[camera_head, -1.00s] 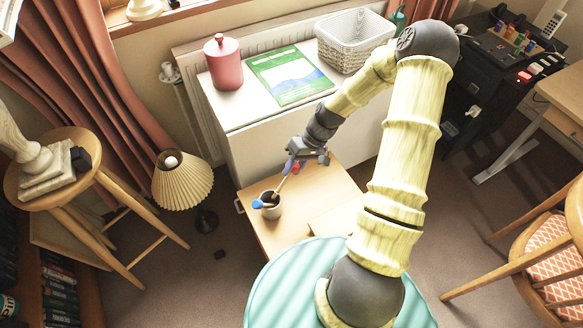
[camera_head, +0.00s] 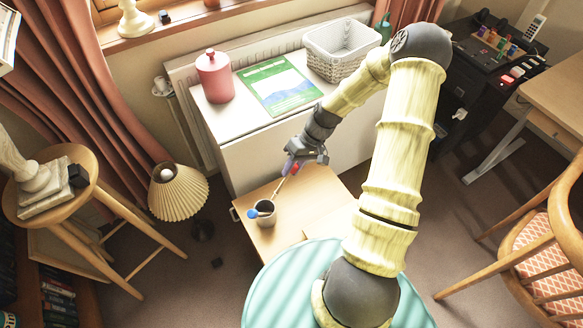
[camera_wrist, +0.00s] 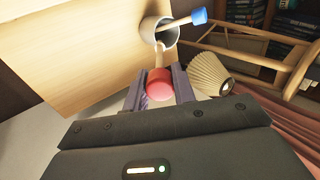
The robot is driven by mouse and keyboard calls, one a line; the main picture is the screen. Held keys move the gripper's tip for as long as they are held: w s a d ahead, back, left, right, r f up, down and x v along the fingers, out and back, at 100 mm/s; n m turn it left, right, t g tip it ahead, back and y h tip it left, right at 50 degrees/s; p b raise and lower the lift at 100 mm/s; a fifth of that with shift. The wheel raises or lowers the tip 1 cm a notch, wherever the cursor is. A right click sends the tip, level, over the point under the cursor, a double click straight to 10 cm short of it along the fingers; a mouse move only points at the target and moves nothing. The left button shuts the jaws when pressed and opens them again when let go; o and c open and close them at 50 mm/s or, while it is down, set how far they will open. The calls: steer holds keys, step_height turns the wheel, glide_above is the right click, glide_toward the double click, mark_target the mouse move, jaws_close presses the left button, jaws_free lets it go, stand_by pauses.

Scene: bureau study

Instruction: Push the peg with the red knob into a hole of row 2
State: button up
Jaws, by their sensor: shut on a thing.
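My gripper (camera_head: 296,166) is shut on the peg with the red knob (camera_wrist: 160,85). The knob sits between the two fingers in the wrist view. Its pale shaft (camera_head: 280,188) points down towards a grey cup (camera_head: 266,219), which also shows in the wrist view (camera_wrist: 150,28). The shaft's tip is close to the cup's rim; I cannot tell whether it is still inside. A second peg with a blue knob (camera_wrist: 198,16) leans in the cup. A dark board with coloured pegs (camera_head: 497,42) is on the black cabinet at the far right; its rows are too small to tell.
The cup stands on a low wooden surface (camera_head: 290,213) in front of a white cabinet. On the cabinet are a pink canister (camera_head: 215,77), a green book (camera_head: 280,86) and a white basket (camera_head: 342,48). A pleated lamp (camera_head: 179,192) stands left; a chair (camera_head: 535,240) stands right.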

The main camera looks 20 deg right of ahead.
steer(key=w+a+r+m+t, duration=0.1)
steer(key=w+a+r+m, duration=0.1)
steer(key=w+a+r, duration=0.1)
steer(key=shift+w, duration=0.9)
